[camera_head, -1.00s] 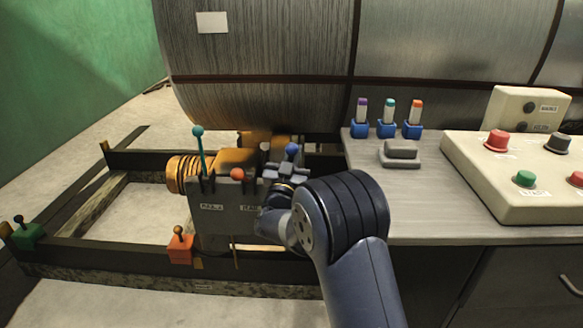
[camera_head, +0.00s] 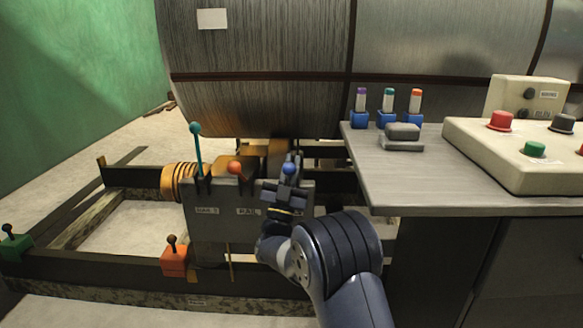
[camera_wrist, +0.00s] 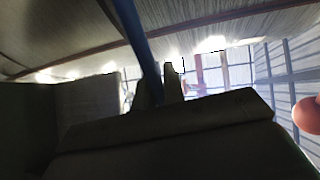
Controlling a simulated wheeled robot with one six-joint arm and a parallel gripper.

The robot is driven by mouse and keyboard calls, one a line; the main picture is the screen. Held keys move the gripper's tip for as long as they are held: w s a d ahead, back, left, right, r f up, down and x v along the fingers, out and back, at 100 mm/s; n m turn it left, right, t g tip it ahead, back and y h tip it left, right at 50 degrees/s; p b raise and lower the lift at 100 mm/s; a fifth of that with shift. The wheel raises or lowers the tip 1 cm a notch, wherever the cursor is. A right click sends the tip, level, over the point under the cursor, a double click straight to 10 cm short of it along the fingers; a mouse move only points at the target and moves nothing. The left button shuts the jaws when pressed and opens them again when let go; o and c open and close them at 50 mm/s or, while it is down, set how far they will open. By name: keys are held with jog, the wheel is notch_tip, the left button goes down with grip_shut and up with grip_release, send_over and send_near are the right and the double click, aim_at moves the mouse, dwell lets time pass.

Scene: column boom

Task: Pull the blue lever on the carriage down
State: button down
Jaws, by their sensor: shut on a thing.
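The blue lever's knob (camera_head: 289,168) shows at the right end of the grey carriage (camera_head: 220,225). My gripper (camera_head: 286,186) is shut on the blue lever, just below the knob. In the wrist view the blue lever's shaft (camera_wrist: 135,40) runs down to my gripper's fingertips (camera_wrist: 160,90). The fingers and my wrist hide the lever's lower part. The blue knob sits at about the height of the orange knob and below the teal one.
On the carriage stand a teal lever (camera_head: 197,150) at the left and an orange-knobbed lever (camera_head: 235,168) close beside my gripper. A grey bench (camera_head: 440,185) with a button console (camera_head: 475,150) stands to the right. A large drum (camera_head: 270,60) is behind.

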jog(key=shift+f, duration=0.15)
jog(key=c, duration=1.5)
grip_release()
jog(key=shift+s, duration=0.1)
jog(key=p+v, duration=0.2)
jog(key=v, duration=0.8)
jog(key=shift+s+a+f, duration=0.1)
jog(key=shift+s+f, duration=0.05)
jog(key=shift+f, duration=0.15)
jog(key=shift+h, duration=0.3)
jog(key=b+x, duration=0.2)
jog(key=x, duration=0.8)
jog(key=shift+w+r, duration=0.35)
jog(key=shift+r, duration=0.15)
jog(key=shift+w, duration=0.1)
jog(key=shift+f, duration=0.1)
